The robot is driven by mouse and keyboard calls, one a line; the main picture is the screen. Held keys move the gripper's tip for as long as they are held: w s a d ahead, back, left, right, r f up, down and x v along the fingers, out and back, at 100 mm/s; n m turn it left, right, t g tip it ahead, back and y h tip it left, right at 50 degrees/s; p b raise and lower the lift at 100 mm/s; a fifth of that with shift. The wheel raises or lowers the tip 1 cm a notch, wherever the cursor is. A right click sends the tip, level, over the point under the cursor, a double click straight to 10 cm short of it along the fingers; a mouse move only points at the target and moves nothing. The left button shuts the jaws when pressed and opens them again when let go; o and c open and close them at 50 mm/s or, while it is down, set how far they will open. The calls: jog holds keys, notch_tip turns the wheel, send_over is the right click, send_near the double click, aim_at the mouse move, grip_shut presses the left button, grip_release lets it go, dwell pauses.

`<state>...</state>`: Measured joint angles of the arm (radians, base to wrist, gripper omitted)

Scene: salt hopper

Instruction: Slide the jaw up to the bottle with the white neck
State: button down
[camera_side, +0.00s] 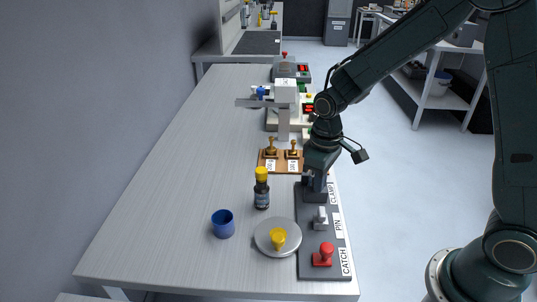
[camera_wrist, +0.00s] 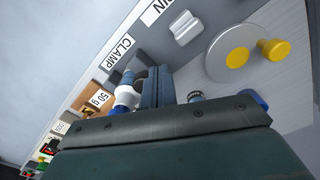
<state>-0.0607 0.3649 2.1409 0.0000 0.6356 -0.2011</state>
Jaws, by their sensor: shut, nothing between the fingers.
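In the side view, a dark bottle (camera_side: 261,197) with a yellow cap and neck stands upright on the bench. No bottle with a white neck is clear there. My gripper (camera_side: 316,186) points down over the CLAMP end of the dark panel, right of the bottle and apart from it. In the wrist view my gripper (camera_wrist: 156,78) has its dark fingers together and nothing held. A white and blue piece (camera_wrist: 126,97) shows just left of the fingers; I cannot tell what it is or whether it touches them. My gripper's body hides the lower wrist view.
The panel (camera_side: 310,262) carries a grey PIN handle (camera_side: 321,218) and a red CATCH knob (camera_side: 323,256). A blue cup (camera_side: 222,224) and a round grey plate (camera_side: 260,248) with a yellow knob stand left. Brass weights (camera_side: 270,147) and a white stand (camera_side: 284,118) lie behind. The left bench is clear.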

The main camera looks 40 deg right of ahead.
jog(key=shift+f, duration=0.8)
jog(key=shift+w+d, duration=0.2)
dwell(0.7)
jog(key=shift+s+a, duration=0.1)
jog(key=shift+a, duration=0.05)
jog(key=shift+s+a, duration=0.25)
dwell(0.4)
jog(key=shift+r, duration=0.1)
notch_tip(320, 180, up, 7)
dwell(1.2)
jog(key=shift+s, duration=0.1)
